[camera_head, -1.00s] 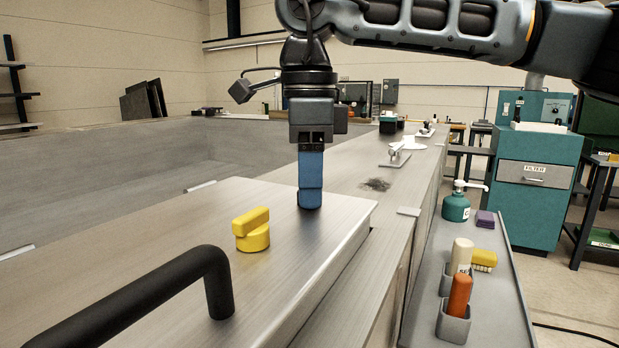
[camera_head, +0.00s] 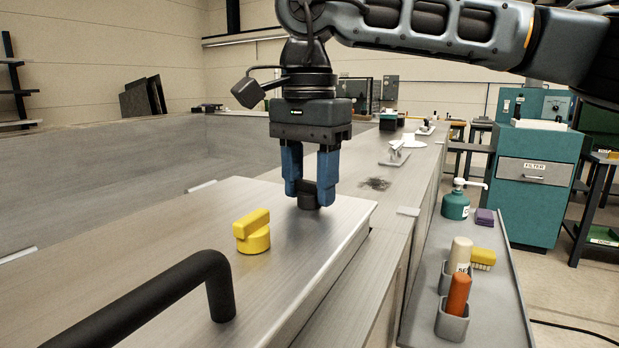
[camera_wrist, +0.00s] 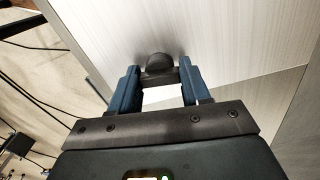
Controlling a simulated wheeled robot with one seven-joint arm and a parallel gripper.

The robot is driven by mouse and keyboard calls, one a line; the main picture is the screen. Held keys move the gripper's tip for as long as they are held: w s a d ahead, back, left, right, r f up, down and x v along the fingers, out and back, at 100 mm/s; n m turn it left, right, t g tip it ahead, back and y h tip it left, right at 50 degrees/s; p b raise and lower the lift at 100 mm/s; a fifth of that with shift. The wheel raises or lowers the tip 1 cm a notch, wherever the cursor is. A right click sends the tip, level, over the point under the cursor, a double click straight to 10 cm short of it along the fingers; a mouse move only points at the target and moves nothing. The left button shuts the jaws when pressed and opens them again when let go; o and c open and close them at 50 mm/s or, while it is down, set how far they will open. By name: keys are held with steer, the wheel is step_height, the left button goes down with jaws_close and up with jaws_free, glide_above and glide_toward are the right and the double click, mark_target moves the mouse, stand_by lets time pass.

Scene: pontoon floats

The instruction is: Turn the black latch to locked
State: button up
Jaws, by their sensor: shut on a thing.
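The black latch (camera_head: 308,198) stands on the metal lid (camera_head: 180,245), near the lid's far right corner. It has a round base with a bar on top. My gripper (camera_head: 311,184) points down over it, with a blue finger on either side of the bar, shut on it. In the wrist view, the black latch (camera_wrist: 159,65) shows between the fingertips of my gripper (camera_wrist: 158,80). The fingers hide part of the bar. A yellow latch (camera_head: 252,232) sits on the same lid, nearer and to the left.
A black bar handle (camera_head: 150,290) rises from the lid in front. A grey tray (camera_head: 490,285) at right holds an orange bottle (camera_head: 458,293), a white bottle (camera_head: 460,254), a yellow brush (camera_head: 483,259) and a teal pump bottle (camera_head: 456,205). The lid around the latches is clear.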

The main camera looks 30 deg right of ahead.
mark_target(311, 182)
steer(key=shift+n, duration=0.8)
steer(key=o, duration=1.1)
steer(key=shift+c, duration=0.2)
steer(key=shift+r, duration=0.1)
step_height(311, 182, up, 8)
steer(key=shift+f, duration=0.15)
